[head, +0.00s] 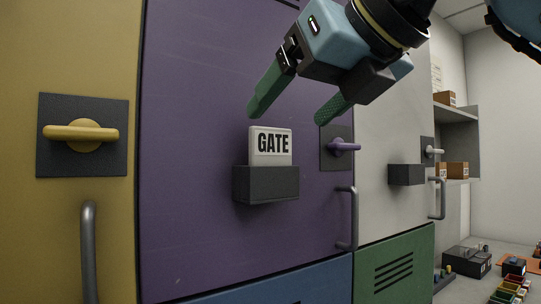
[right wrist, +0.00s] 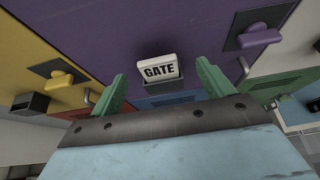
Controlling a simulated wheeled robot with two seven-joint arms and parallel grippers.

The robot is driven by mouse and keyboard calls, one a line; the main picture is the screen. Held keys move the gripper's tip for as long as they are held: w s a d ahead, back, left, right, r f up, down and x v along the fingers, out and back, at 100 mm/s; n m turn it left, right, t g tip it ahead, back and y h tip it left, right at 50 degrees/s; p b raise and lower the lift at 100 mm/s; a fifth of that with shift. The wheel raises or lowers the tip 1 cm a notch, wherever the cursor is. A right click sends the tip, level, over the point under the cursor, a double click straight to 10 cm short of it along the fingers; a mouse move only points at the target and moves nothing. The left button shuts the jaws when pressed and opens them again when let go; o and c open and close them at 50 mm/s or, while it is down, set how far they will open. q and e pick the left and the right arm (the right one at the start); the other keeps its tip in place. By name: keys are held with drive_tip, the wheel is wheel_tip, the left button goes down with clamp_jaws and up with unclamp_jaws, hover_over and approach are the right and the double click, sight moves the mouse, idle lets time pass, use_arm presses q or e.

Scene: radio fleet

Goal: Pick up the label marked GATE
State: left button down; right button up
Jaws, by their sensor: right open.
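The white label marked GATE (head: 270,146) stands upright in a dark holder (head: 266,185) on the purple locker door. My right gripper (head: 293,112) is open in front of the door, its green fingers apart and nothing between them. In the head view its fingertips show just above the label's top edge. In the right wrist view the label (right wrist: 159,69) shows beyond and between the two fingertips (right wrist: 160,84), apart from them. The label's lower edge is hidden in the holder. My left gripper is not in view.
A purple handle (head: 344,147) on a dark plate sits right of the label, above a grey pull bar (head: 347,218). A yellow door with a yellow handle (head: 80,133) is at left. An empty-looking dark holder (head: 406,175) is on the white door. Shelves (head: 456,114) stand far right.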

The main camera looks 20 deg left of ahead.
sight(274, 133)
drive_tip(key=shift+s+f+p+x, duration=0.15)
drive_tip(key=shift+p+x, duration=0.4)
drive_tip(key=shift+x, duration=1.05)
drive_tip(key=shift+s+f+p+x, duration=0.15)
drive_tip(key=shift+p+x, duration=0.35)
drive_tip(key=shift+x, duration=1.05)
drive_tip(key=c, duration=1.1)
drive_tip(key=shift+o, duration=0.2)
drive_tip(key=shift+r, duration=0.1)
